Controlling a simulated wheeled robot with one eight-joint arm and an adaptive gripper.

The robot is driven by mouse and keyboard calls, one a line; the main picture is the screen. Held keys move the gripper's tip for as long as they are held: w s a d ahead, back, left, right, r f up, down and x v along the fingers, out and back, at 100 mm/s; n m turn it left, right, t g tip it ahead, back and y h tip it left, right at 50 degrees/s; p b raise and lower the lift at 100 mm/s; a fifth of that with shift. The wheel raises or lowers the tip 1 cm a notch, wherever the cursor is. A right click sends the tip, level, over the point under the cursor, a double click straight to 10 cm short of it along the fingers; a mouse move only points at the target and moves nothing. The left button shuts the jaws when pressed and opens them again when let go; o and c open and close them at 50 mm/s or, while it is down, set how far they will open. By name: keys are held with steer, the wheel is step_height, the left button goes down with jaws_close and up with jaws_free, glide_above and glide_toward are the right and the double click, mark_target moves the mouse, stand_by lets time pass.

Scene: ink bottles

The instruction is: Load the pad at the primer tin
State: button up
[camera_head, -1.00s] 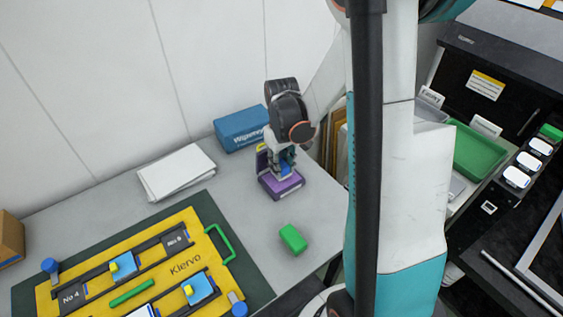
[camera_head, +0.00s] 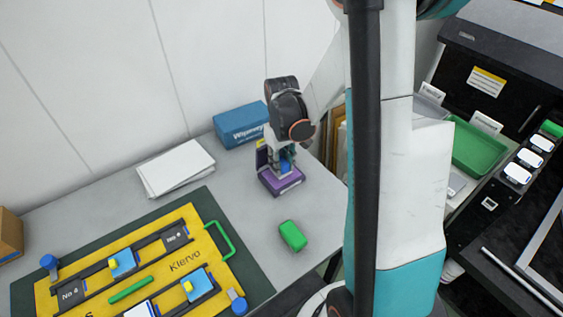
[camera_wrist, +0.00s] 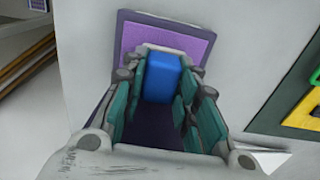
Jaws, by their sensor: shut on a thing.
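A purple tin (camera_head: 282,184), apparently the primer tin, stands on the grey table with its dark lid (camera_head: 262,158) raised at its left side. In the wrist view its purple surface (camera_wrist: 188,45) lies beyond my fingertips. My gripper (camera_head: 283,163) points down over the tin. It is shut on a blue block (camera_wrist: 160,80), apparently the pad, which sits between the teal-lined fingers (camera_wrist: 163,66). The blue block also shows in the head view (camera_head: 286,167). The block's lower end is at or just above the purple surface; I cannot tell whether they touch.
A green block (camera_head: 292,236) lies in front of the tin. A blue box (camera_head: 240,127) and white paper stack (camera_head: 176,168) are behind and left. A yellow board (camera_head: 185,262) with a green handle lies on a dark mat. Right stands a green tray (camera_head: 478,150).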

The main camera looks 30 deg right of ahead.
mark_target(282, 162)
steer(key=shift+f+b, duration=0.5)
steer(key=shift+b, duration=0.05)
stand_by(1.5)
steer(key=shift+r, duration=0.1)
steer(key=shift+r+p, duration=2.45)
steer(key=shift+r, duration=1)
steer(key=shift+s+f, duration=0.1)
steer(key=shift+s, duration=0.05)
